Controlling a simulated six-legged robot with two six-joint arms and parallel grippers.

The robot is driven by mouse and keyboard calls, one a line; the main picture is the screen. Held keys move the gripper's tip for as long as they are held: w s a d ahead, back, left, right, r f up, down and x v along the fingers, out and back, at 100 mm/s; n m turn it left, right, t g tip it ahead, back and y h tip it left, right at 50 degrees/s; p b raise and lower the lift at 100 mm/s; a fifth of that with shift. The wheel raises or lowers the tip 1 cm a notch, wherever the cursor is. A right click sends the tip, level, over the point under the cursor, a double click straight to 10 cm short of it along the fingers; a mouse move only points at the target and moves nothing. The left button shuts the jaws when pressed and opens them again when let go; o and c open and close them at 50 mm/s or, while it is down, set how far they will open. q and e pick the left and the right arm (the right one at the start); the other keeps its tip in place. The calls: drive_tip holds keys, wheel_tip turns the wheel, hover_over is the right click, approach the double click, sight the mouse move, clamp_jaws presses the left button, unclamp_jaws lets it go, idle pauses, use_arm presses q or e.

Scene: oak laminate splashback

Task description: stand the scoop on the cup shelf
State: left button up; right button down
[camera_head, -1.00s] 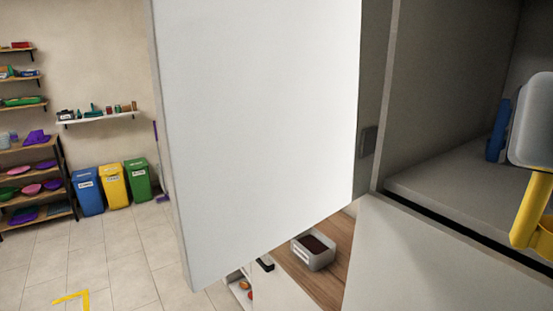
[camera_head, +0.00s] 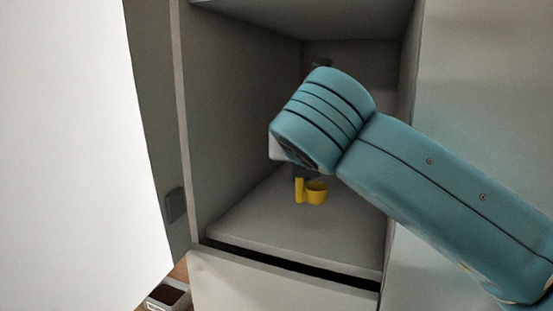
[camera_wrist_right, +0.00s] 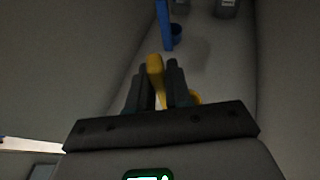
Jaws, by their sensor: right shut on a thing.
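The yellow scoop (camera_head: 317,193) is inside the open cupboard, upright, over the cup shelf (camera_head: 290,230). Its handle also shows in the right wrist view (camera_wrist_right: 155,68), with part of its bowl behind a finger. My right gripper (camera_head: 299,173) is shut on the handle, mostly hidden behind my teal wrist in the head view. In the wrist view the right gripper (camera_wrist_right: 160,88) has a finger on each side of the handle. I cannot tell whether the scoop touches the shelf. My left gripper is not in view.
A blue scoop-like thing (camera_wrist_right: 165,30) stands on the shelf further in. Grey containers (camera_wrist_right: 226,8) are at the back. Cupboard walls (camera_head: 240,110) close in on both sides. The open white door (camera_head: 70,140) fills the left. A box of dark stuff (camera_head: 167,296) is below.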

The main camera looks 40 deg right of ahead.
sight(305, 186)
drive_tip(key=shift+w+d+f, duration=0.1)
drive_tip(key=shift+w+d, duration=0.3)
drive_tip(key=shift+w, duration=0.2)
drive_tip(key=f, duration=0.2)
drive_tip(key=shift+s+d+f, duration=0.2)
drive_tip(key=shift+s+f, duration=0.4)
drive_tip(key=shift+w+a+f, duration=0.1)
drive_tip(key=shift+w+a, duration=0.15)
drive_tip(key=shift+w, duration=0.25)
drive_tip(key=shift+f, duration=0.15)
drive_tip(key=c, duration=1.1)
unclamp_jaws()
drive_tip(key=shift+s+d, duration=0.2)
drive_tip(key=shift+s, duration=0.05)
drive_tip(key=shift+o, duration=0.2)
drive_tip(key=shift+s, duration=0.15)
drive_tip(key=shift+w+a+r, duration=0.2)
drive_tip(key=shift+w+r, duration=0.05)
drive_tip(key=shift+w, duration=0.1)
drive_tip(key=shift+s+a, duration=0.2)
drive_tip(key=shift+s, duration=0.05)
drive_tip(key=b+v, duration=0.2)
drive_tip(key=v, duration=0.9)
drive_tip(key=shift+s+r, duration=0.15)
drive_tip(key=shift+s, duration=0.05)
